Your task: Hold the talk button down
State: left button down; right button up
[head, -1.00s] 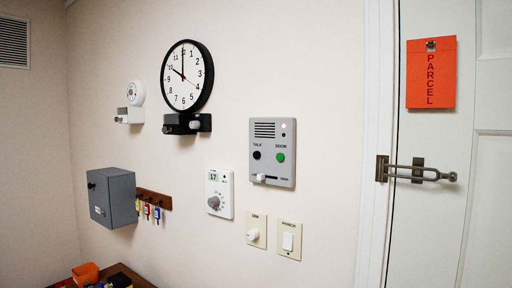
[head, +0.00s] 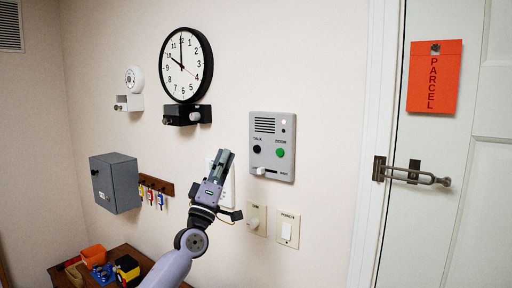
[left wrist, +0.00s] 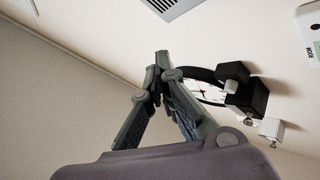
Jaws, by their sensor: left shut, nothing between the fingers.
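The grey intercom panel (head: 271,160) is on the wall right of centre in the head view. Its black talk button (head: 257,149), under the label TALK, is at the panel's left. A green door button (head: 280,153) is to its right. My left gripper (head: 226,156) is shut and empty, pointing up, to the left of the talk button in the picture and apart from it. In the left wrist view the shut fingers (left wrist: 162,62) show against the wall, and the talk button is out of view. My right gripper is not in view.
My arm hides most of the thermostat (head: 229,190). A dimmer knob (head: 254,219) and a switch plate (head: 288,229) are below the intercom. A clock (head: 186,65) and a grey box (head: 117,182) are to the left; the door latch (head: 412,173) is to the right.

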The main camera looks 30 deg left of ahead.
aim_at(257, 149)
pick_arm(q)
jog(key=shift+w, duration=0.1)
jog(key=w+b, duration=0.7)
jog(key=w, duration=0.1)
jog(key=shift+w+d+b, duration=0.3)
jog(key=shift+w+d, duration=0.05)
jog(key=shift+w, duration=0.05)
dwell(0.6)
jog(key=shift+f, duration=0.1)
dwell(0.7)
jog(key=shift+w+b, duration=0.4)
jog(key=shift+b, duration=0.1)
